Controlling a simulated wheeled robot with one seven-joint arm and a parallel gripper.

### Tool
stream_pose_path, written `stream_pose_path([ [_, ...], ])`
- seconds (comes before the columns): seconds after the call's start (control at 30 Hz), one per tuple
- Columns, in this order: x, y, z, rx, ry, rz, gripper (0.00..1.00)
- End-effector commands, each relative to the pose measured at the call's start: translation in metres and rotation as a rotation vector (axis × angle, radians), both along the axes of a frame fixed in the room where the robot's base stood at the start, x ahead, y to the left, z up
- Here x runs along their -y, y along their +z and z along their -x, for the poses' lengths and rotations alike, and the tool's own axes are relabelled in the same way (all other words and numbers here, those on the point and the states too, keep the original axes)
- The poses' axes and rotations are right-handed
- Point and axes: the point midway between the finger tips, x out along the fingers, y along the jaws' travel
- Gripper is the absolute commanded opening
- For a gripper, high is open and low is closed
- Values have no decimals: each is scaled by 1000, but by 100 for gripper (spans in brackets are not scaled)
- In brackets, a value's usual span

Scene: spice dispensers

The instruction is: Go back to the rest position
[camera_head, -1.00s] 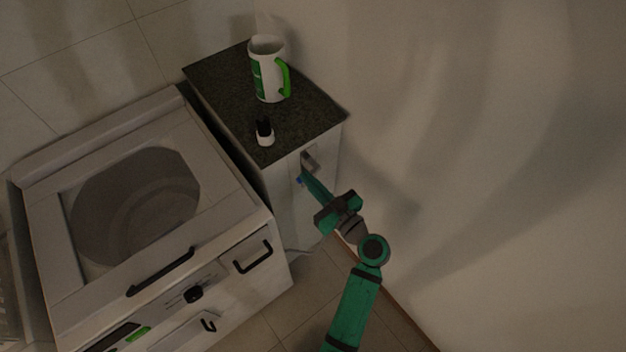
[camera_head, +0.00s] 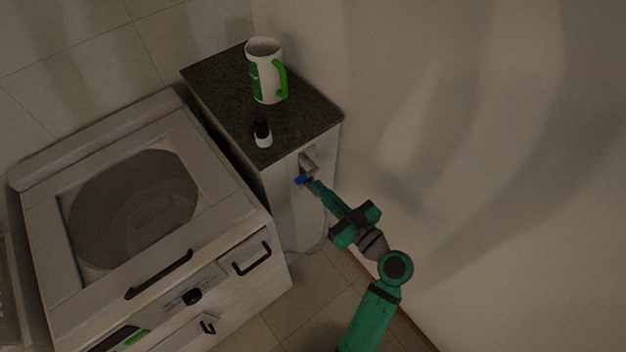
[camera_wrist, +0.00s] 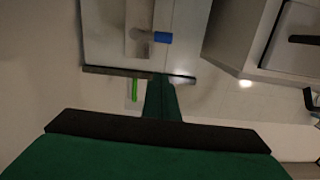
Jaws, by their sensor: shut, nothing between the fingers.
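My gripper (camera_head: 314,187) is shut and empty in front of the small cabinet, close to a grey fixture (camera_head: 308,162) with a blue part (camera_head: 301,180) on the cabinet's front. In the head view my green arm reaches up to it from the lower right. The wrist view shows my gripper's fingers (camera_wrist: 161,80) together at lower middle, with the grey fixture (camera_wrist: 140,38) and its blue end (camera_wrist: 163,38) beyond them. I cannot tell from these views how wide the gap to the fixture is.
The cabinet's dark top (camera_head: 222,91) carries a white mug with a green handle (camera_head: 266,75) and a small black-and-white bottle (camera_head: 263,134). A washing machine (camera_head: 225,255) stands to the left. A bare wall (camera_head: 480,150) is on the right.

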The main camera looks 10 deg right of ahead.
Motion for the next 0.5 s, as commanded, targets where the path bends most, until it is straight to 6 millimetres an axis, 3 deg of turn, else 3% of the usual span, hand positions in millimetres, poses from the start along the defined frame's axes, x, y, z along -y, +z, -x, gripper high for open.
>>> stream_pose_path([
  [0.2, 19, 2, 29, 1, -8, 0, 0],
  [0.5, 25, 3, 40, 2, -8, 0, 0],
])
